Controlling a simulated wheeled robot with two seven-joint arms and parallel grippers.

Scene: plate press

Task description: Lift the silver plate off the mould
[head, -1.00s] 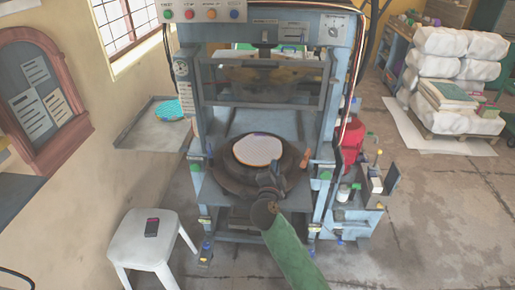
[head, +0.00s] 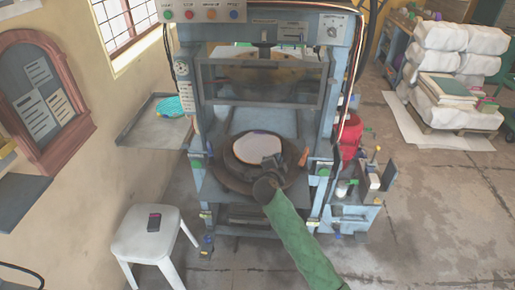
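The silver plate (head: 254,143) lies on the round dark mould (head: 224,168) in the middle of the blue press. It looks pale and flat, and its near right part is hidden by my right gripper. My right gripper (head: 270,161) reaches in from the lower right on a green-sleeved arm. Its dark fingers are at the plate's near right edge. The view is too small to tell whether they touch or grip the plate. My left gripper is not in view.
The press frame (head: 198,150) has uprights on both sides and a crossbar above the mould. A white stool (head: 150,228) with a phone stands front left. A side tray (head: 150,130) holds a turquoise item (head: 172,107). White sacks (head: 440,45) are stacked at the back right.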

